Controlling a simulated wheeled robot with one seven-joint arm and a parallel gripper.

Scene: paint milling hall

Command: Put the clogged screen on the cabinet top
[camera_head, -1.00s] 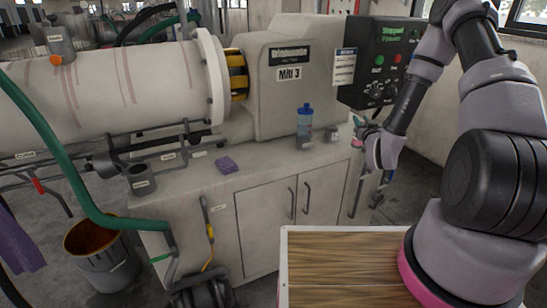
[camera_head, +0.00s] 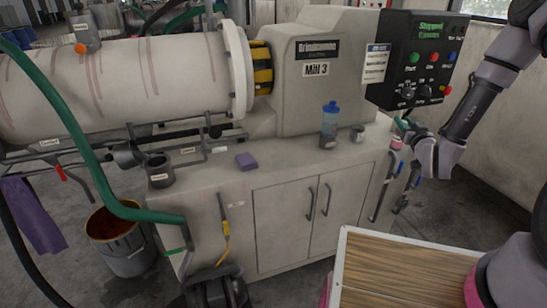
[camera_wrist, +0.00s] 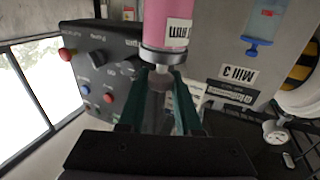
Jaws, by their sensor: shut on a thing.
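My gripper (camera_wrist: 158,105) has its two green fingers closed on the small brownish-grey knob of a pink cylinder (camera_wrist: 168,22), which appears to be the clogged screen. The cylinder has a metal collar and a white label, only partly in view. In the head view the pink cylinder (camera_head: 397,143) is small, beside my gripper (camera_head: 403,126), at the right end of the cabinet top (camera_head: 290,160). I cannot tell whether it touches the top. The cabinet top is pale grey, below Mill 3.
On the cabinet top stand a blue-capped bottle (camera_head: 330,120), a small grey cup (camera_head: 357,133), a purple sponge or cloth (camera_head: 246,161) and a dark cup (camera_head: 160,172). The control box (camera_head: 415,62) hangs above the right end. Bare surface lies between the sponge and the bottle.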

